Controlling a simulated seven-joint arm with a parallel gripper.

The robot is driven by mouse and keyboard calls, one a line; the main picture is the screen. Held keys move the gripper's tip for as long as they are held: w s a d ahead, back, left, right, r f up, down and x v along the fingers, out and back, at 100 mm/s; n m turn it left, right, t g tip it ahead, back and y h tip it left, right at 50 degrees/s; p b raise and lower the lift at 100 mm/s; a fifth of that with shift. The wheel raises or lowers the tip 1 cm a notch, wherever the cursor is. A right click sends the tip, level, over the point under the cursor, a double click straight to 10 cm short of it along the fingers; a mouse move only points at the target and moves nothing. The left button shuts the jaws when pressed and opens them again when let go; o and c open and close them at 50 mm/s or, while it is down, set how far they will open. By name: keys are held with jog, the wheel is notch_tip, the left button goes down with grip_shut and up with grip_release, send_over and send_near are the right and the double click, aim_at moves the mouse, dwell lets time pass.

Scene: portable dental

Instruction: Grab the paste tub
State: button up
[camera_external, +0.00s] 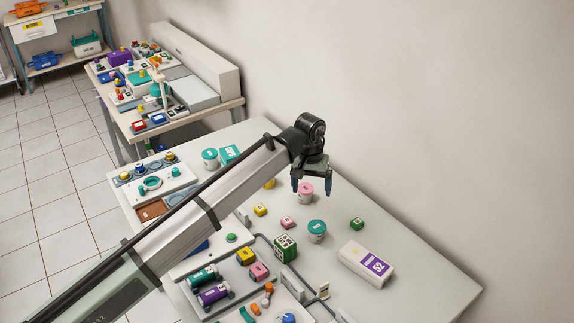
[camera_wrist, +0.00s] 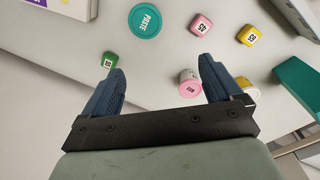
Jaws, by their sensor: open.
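The paste tub (camera_wrist: 145,21) shows at the top of the wrist view as a round teal lid marked PASTE. In the external view the paste tub (camera_external: 317,232) is a white tub with a teal lid, standing upright on the table. My gripper (camera_external: 312,187) is open and empty above the table, behind the paste tub in the external view. In the wrist view the blue fingers of my gripper (camera_wrist: 159,68) are wide apart, and the paste tub lies beyond their tips, not between them.
A pink-lidded tub (camera_external: 305,191) stands close to my gripper; it also shows near the right finger in the wrist view (camera_wrist: 189,82). A green cube (camera_external: 357,223), pink cube (camera_external: 288,223) and yellow cube (camera_external: 260,209) lie around. A white box (camera_external: 366,264) stands at right.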

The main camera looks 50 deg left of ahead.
aim_at(317, 226)
jog(key=shift+m+g, duration=0.3)
jog(key=shift+m, duration=0.2)
jog(key=d+f, duration=0.1)
jog(key=f, duration=0.3)
jog(key=d+f, duration=0.1)
jog(key=f, duration=0.4)
jog(key=d+f, duration=0.2)
jog(key=f, duration=0.3)
jog(key=shift+s, duration=0.25)
jog(key=c, duration=1.1)
jog(key=shift+r, duration=0.15)
